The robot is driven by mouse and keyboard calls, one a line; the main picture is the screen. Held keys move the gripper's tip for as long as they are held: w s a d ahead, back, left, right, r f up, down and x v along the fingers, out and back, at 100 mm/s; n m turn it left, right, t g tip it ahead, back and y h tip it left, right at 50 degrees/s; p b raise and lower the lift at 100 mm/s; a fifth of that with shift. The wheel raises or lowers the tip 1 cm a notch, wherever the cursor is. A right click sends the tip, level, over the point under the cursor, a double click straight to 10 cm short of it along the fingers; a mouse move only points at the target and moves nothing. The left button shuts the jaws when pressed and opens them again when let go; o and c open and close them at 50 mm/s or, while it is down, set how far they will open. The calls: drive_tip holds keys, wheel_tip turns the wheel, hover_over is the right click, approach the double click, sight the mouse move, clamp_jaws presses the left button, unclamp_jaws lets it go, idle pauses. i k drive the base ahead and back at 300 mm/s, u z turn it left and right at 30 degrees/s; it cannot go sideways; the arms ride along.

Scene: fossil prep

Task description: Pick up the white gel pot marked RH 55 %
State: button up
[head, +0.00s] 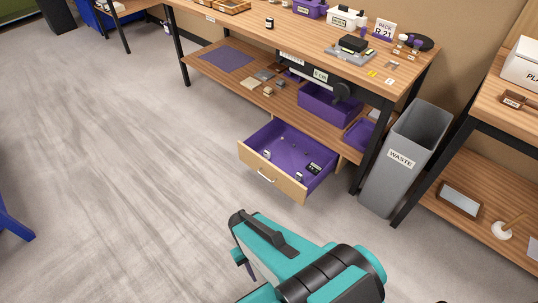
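An open drawer (287,157) with a purple lining and a wooden front stands out below the bench. Small pale pieces lie in it, one near the left front corner (267,155) and one near the front right (299,177). Either may be a white pot, but no RH 55 % mark can be read on them. A small black device (313,168) lies at the drawer's right side. My gripper (246,268) is in front of the drawer, low in the picture and apart from it. My arm mostly hides its fingers, so I cannot tell whether it is open.
A purple bin (330,104) stands on the lower shelf. A grey WASTE bin (405,160) stands right of the drawer.

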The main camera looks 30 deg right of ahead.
sight(267, 154)
drive_tip(key=i, duration=0.85)
drive_tip(key=u, duration=0.05)
